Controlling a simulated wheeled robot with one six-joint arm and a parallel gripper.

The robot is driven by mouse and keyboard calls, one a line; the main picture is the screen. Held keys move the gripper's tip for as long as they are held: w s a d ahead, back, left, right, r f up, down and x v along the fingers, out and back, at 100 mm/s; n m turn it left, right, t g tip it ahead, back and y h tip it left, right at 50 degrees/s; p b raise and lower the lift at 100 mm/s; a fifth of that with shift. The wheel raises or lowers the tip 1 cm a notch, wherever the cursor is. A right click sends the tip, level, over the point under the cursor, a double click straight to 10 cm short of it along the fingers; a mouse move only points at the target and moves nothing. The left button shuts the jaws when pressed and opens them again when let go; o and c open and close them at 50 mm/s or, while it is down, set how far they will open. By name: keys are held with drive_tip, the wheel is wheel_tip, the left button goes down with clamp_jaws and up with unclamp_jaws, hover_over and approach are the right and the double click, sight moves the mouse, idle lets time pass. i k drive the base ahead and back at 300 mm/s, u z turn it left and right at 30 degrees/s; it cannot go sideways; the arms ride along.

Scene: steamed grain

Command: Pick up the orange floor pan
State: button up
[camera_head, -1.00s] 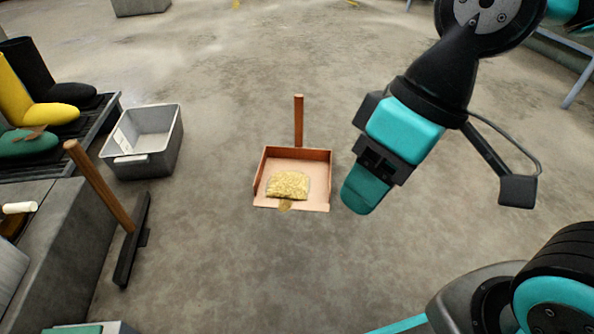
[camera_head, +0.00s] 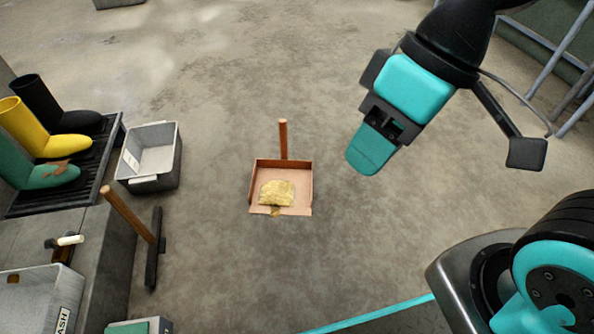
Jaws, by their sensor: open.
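The orange floor pan (camera_head: 302,206) lies on the concrete floor in the middle of the view. It has a low orange rim at the back and sides and an upright wooden handle (camera_head: 283,138) at its far edge. A pile of yellowish grain (camera_head: 277,193) sits in it, with a little at its front lip. My gripper (camera_head: 370,150) hangs to the right of the pan, apart from it, with its teal fingers pointing down and left. It is open and nothing shows in it. The gap between the fingers is hard to see from this angle.
A grey bin (camera_head: 150,184) stands to the left, beside a black rack (camera_head: 112,134) with several boots. A wooden-handled squeegee (camera_head: 153,265) leans by the grey ledge (camera_head: 104,250). The floor around the pan is clear.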

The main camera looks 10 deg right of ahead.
sight(286, 184)
drive_tip(key=z, duration=0.4)
drive_tip(key=k, duration=0.5)
drive_tip(key=z, duration=1.25)
drive_tip(key=i, duration=2.1)
drive_tip(key=u, duration=0.75)
drive_tip(key=i, duration=0.6)
drive_tip(key=u, duration=1.2)
drive_tip(key=i, duration=0.45)
drive_tip(key=u, duration=0.35)
